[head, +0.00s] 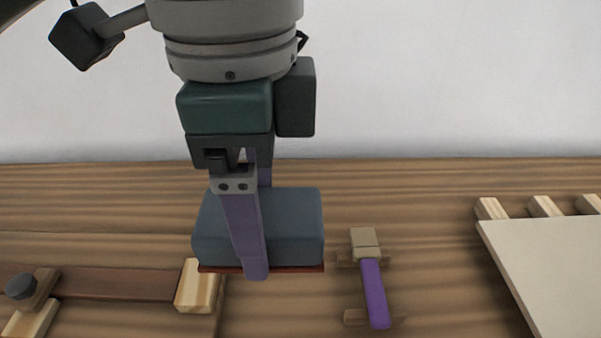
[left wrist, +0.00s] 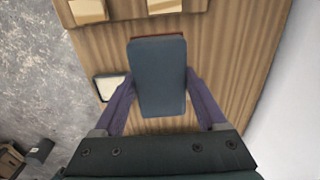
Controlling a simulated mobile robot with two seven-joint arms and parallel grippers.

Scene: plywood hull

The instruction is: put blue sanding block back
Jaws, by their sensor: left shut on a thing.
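The blue sanding block (head: 290,225) is a dark blue-grey block with a thin reddish layer along its bottom edge. My left gripper (head: 257,235) is shut on it, with a purple finger across its near face in the head view. In the left wrist view the block (left wrist: 158,80) sits between both purple fingers of the gripper (left wrist: 160,95). It looks level. The head view does not show clearly whether its underside touches the wooden surface. My right gripper is in neither view.
A mallet-like tool with a purple handle (head: 374,293) lies on small wooden supports right of the block. A pale panel (head: 555,270) rests on wooden blocks at the far right. A brown strip (head: 120,284) with a light wooden block (head: 199,286) lies at left.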

